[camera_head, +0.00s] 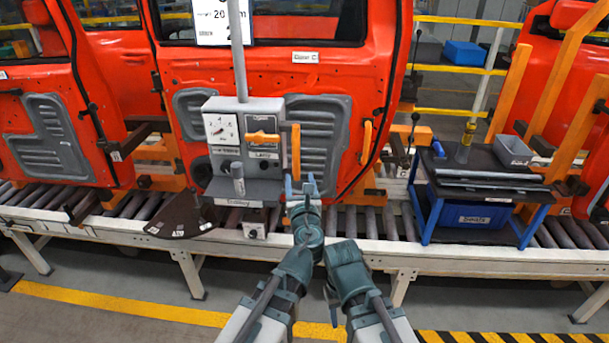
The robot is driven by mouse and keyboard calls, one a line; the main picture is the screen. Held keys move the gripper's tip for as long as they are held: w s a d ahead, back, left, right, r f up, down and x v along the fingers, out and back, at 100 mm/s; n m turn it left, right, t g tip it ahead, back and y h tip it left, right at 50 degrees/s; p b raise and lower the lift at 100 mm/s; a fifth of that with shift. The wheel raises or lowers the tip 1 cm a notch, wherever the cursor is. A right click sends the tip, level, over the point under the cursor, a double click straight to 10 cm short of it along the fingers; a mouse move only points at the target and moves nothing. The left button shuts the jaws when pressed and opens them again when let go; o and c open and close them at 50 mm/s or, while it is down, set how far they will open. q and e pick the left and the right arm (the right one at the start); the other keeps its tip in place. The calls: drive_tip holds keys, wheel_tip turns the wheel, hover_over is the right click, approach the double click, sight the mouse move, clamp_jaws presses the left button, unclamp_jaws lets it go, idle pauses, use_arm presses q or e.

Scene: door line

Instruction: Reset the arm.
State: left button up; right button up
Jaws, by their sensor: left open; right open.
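My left gripper (300,187) points up and away from me, its two light-blue fingers apart with nothing between them. It appears just below the lower end of an upright orange lever (295,152) on the right side of a grey control box (222,108); whether it touches the lever cannot be told. My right gripper (333,308) hangs low beside the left arm, pointing down, small and partly hidden by its own wrist. It is open and shows nothing held. The box also bears a dial gauge (221,129), an orange horizontal handle (262,138) and a grey upright lever (238,179).
Orange car doors (345,75) stand behind the box on a roller conveyor (390,226). A dark fan-shaped plate (184,217) sits left of the box. A blue-framed trolley (482,190) with a blue bin (473,214) stands right. The floor in front is clear.

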use_arm(q)
drive_tip(key=s+a+f+n+g+y, duration=0.4)
drive_tip(key=a+f+n+g, duration=0.4)
drive_tip(key=a+n, duration=0.55)
drive_tip(key=s+a+f+n+g+h, duration=0.15)
drive_tip(key=s+f+n+g, duration=0.25)
drive_tip(key=s+f+n, duration=0.5)
drive_tip(key=s+d+f+n+g+h+b, duration=0.4)
drive_tip(key=s+d+f+b, duration=0.5)
drive_tip(key=d+f, duration=0.5)
drive_tip(key=s+d+n+g, duration=0.1)
drive_tip(key=s+n+g, duration=0.1)
drive_tip(key=n, duration=0.1)
drive_tip(key=shift+s+d+f+n, duration=0.2)
drive_tip(key=shift+s+d+n, duration=0.15)
drive_tip(key=shift+s+d, duration=0.05)
drive_tip(key=shift+h, duration=0.25)
